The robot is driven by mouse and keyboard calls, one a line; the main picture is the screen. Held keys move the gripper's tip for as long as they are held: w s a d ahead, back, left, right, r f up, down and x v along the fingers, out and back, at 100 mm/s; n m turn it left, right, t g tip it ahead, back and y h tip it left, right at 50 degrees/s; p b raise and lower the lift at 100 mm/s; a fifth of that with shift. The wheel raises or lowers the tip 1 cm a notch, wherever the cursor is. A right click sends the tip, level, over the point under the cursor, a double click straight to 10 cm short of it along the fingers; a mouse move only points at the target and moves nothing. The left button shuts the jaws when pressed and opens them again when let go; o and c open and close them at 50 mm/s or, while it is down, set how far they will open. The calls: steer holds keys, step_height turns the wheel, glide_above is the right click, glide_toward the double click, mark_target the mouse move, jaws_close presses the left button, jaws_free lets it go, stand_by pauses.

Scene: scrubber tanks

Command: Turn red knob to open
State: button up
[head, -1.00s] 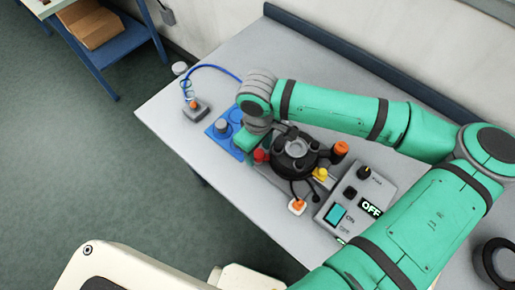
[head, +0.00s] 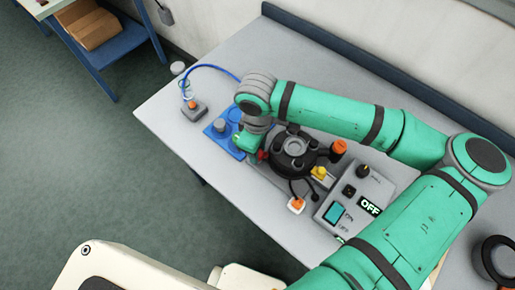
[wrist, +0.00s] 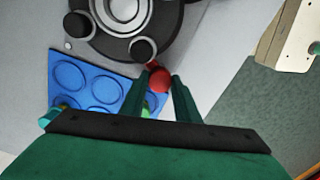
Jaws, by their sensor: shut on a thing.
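The red knob (head: 262,155) sits on the left side of the black round device (head: 294,147) on the table. In the wrist view the red knob (wrist: 159,79) lies between the tips of my gripper (wrist: 162,84), below the black device (wrist: 122,20). My gripper (head: 256,150) is shut on the red knob, with one finger on either side of it. In the head view the fingers are partly hidden by my own wrist.
A blue tray with round recesses (wrist: 72,77) lies beside the gripper. A control box (head: 352,203) showing OFF, an orange knob (head: 339,147) and a yellow knob (head: 319,172) are to the right. A small grey box with an orange button (head: 193,109) stands at left.

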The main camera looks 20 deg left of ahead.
steer(key=n, duration=0.5)
steer(key=shift+s+a+n, duration=0.1)
steer(key=shift+a+n, duration=0.15)
steer(key=shift+n, duration=0.05)
steer(key=n, duration=0.5)
steer(key=shift+n, duration=0.3)
steer(key=o, duration=1)
steer(key=shift+d, duration=0.15)
steer(key=shift+o, duration=0.2)
step_height(320, 180, up, 11)
